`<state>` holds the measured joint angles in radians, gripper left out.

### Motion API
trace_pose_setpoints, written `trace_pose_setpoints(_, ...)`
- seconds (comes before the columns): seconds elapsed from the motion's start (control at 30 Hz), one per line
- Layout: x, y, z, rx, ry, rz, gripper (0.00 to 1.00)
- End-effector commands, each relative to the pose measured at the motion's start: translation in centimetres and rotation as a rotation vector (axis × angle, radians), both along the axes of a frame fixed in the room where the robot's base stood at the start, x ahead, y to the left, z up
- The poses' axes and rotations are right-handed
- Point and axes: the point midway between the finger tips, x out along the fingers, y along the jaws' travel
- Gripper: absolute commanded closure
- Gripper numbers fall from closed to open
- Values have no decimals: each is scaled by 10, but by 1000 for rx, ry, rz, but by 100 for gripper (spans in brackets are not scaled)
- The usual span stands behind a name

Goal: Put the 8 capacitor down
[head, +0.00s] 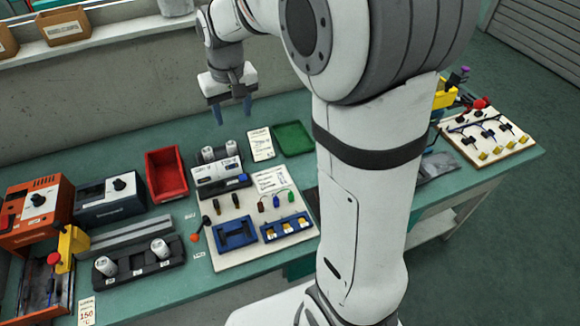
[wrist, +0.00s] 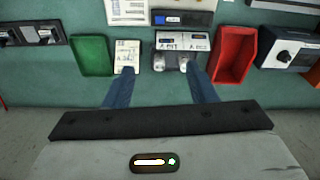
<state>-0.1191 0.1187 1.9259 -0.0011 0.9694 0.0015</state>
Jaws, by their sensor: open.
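Silver-white cylindrical capacitors stand in two dark holders. Two are at the back, a left one (head: 207,153) and a right one (head: 231,148), behind a white-faced tester (head: 214,171). Two more, a left one (head: 105,265) and a right one (head: 160,248), stand in the black front rack (head: 133,265). I cannot read which is the 8 capacitor. My gripper (head: 232,113) is open and empty, raised above the back of the bench. In the wrist view its blue fingers (wrist: 161,70) are spread, with the back pair (wrist: 170,62) between and beyond them, apart from both.
A red tray (head: 166,174) is left of the back pair; a green tray (head: 293,138) is right, beyond a printed card (head: 260,144). A board with blue holders (head: 236,234) lies in front. Orange (head: 36,208) and dark (head: 108,200) instruments stand at left. The wall is behind.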

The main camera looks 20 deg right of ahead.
Motion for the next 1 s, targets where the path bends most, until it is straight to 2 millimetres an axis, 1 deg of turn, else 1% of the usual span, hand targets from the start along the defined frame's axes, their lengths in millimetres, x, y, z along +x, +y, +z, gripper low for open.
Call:
trace_pose_setpoints(0.03, -23, -9, 10, 2, -19, -14, 49)
trace_pose_setpoints(0.07, -36, -13, 14, 3, -27, -21, 49)
trace_pose_setpoints(0.1, -52, -18, 17, 3, -38, -31, 49)
trace_pose_setpoints(0.17, -77, -26, 22, 5, -55, -45, 49)
trace_pose_setpoints(0.2, -94, -30, 23, 6, -66, -55, 49)
trace_pose_setpoints(0.27, -119, -36, 24, 7, -83, -69, 49)
trace_pose_setpoints(0.3, -135, -40, 23, 7, -92, -78, 49)
trace_pose_setpoints(0.4, -169, -46, 18, 8, -115, -96, 49)
trace_pose_setpoints(0.5, -193, -50, 12, 8, -132, -111, 49)
trace_pose_setpoints(0.6, -208, -55, 6, 8, -140, -119, 49)
trace_pose_setpoints(0.7, -214, -56, 4, 8, -144, -123, 49)
trace_pose_setpoints(1.0, -214, -56, 4, 7, -144, -122, 49)
